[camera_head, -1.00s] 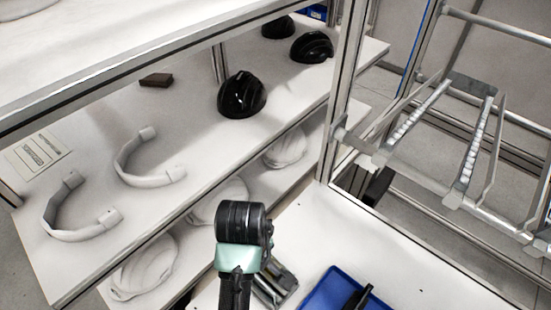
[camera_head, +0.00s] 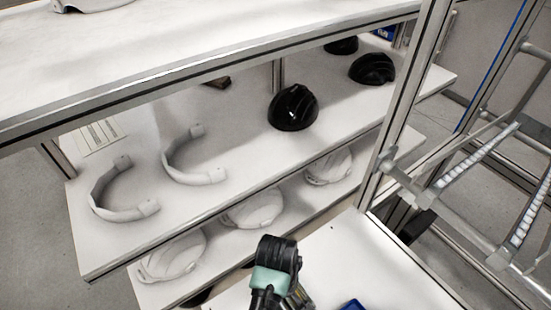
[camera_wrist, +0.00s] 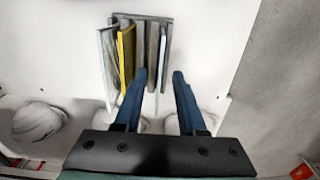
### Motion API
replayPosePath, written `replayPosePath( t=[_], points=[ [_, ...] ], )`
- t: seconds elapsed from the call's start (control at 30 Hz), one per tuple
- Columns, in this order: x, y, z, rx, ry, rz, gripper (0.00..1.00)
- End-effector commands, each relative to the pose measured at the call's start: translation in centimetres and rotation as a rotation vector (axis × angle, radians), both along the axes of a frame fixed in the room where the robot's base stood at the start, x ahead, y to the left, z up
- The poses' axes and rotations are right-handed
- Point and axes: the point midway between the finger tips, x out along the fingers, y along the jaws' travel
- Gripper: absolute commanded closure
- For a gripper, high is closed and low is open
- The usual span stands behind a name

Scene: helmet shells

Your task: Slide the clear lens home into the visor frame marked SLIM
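Two white C-shaped visor frames lie on the middle shelf in the head view, one at the left (camera_head: 120,214) and one beside it (camera_head: 190,178). No SLIM marking is readable on either. In the wrist view, a rack (camera_wrist: 146,17) holds several upright panels: a pale one (camera_wrist: 108,60), a yellow one (camera_wrist: 126,55) and grey ones. A thin pale panel (camera_wrist: 162,75) stands between the blue fingers of my gripper (camera_wrist: 159,75). The fingers are apart, with gaps showing beside this panel. I cannot tell which pale panel is the clear lens.
Black helmet shells (camera_head: 293,108) stand on the middle shelf, and white shells (camera_head: 255,208) on the lower one. A metal upright (camera_head: 408,110) rises right of the shelves. The white worktop (camera_head: 370,265) has clear room.

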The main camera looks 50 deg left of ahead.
Motion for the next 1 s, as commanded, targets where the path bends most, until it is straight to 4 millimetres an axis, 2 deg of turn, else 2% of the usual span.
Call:
replayPosePath(
  t=[0.23, 0.53, 0.57, 0.77, 1.0],
  points=[
    [0.0, 0.4, -3.0, -0.001, 0.000, 0.000, 0.60],
    [0.0, 0.4, -3.5, 0.001, -0.001, 0.000, 0.60],
    [0.0, 0.4, -3.5, 0.001, -0.001, 0.000, 0.64],
    [0.0, 0.4, -3.5, 0.000, -0.001, 0.000, 1.00],
    [0.0, 0.4, -3.5, 0.000, -0.001, 0.000, 1.00]
  ],
)
